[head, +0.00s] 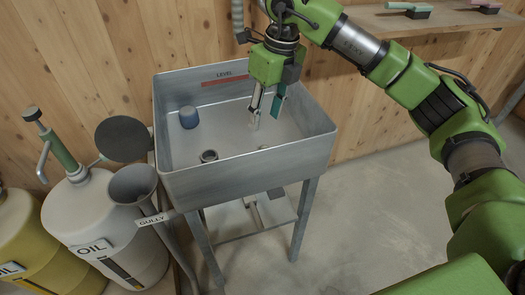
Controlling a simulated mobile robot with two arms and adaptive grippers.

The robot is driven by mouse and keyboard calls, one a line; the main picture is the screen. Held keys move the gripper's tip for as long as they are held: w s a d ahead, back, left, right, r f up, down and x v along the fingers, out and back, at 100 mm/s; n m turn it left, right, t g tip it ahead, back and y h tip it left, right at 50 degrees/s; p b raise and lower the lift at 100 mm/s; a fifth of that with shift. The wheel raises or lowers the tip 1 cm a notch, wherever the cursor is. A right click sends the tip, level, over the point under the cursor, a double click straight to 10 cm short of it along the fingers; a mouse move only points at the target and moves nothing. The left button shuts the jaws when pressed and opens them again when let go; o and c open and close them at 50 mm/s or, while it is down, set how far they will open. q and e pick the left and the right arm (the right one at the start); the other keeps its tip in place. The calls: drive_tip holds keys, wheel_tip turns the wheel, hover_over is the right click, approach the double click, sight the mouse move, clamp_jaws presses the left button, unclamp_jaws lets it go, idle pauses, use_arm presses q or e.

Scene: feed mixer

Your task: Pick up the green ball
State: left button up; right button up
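I see no green ball in the head view. My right gripper (265,117) points down into the grey metal basin (245,172), towards its right side. One pale finger and a teal part beside it show apart, with a gap between them and nothing visible held there. The front wall of the basin hides part of its floor. My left gripper is not in view.
A blue cup (188,117) and a dark round fitting (208,156) are in the basin. Oil cans (105,225) and a grey funnel (134,184) labelled GULLY stand left. A wooden shelf (440,18) holds brushes at upper right. The floor (365,215) right of the basin is clear.

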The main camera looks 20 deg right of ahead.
drive_tip(key=d, duration=0.2)
drive_tip(key=b, duration=0.1)
hover_over(265, 146)
drive_tip(key=s+d, duration=0.1)
drive_tip(key=shift+h, duration=0.4)
wheel_tip(265, 146, down, 7)
drive_tip(key=shift+s, duration=0.15)
drive_tip(key=shift+w+a+f+b, duration=0.15)
drive_tip(key=shift+w+a+f, duration=0.05)
drive_tip(key=shift+f, duration=0.8)
drive_tip(key=shift+w+a+f+b, duration=0.15)
drive_tip(key=shift+f, duration=0.9)
drive_tip(key=shift+w+a+f+b, duration=0.15)
drive_tip(key=shift+w+a+f, duration=0.05)
drive_tip(key=shift+f, duration=0.8)
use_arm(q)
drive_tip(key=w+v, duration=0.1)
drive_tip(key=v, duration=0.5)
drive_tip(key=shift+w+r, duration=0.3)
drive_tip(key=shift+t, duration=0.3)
use_arm(e)
drive_tip(key=c, duration=0.9)
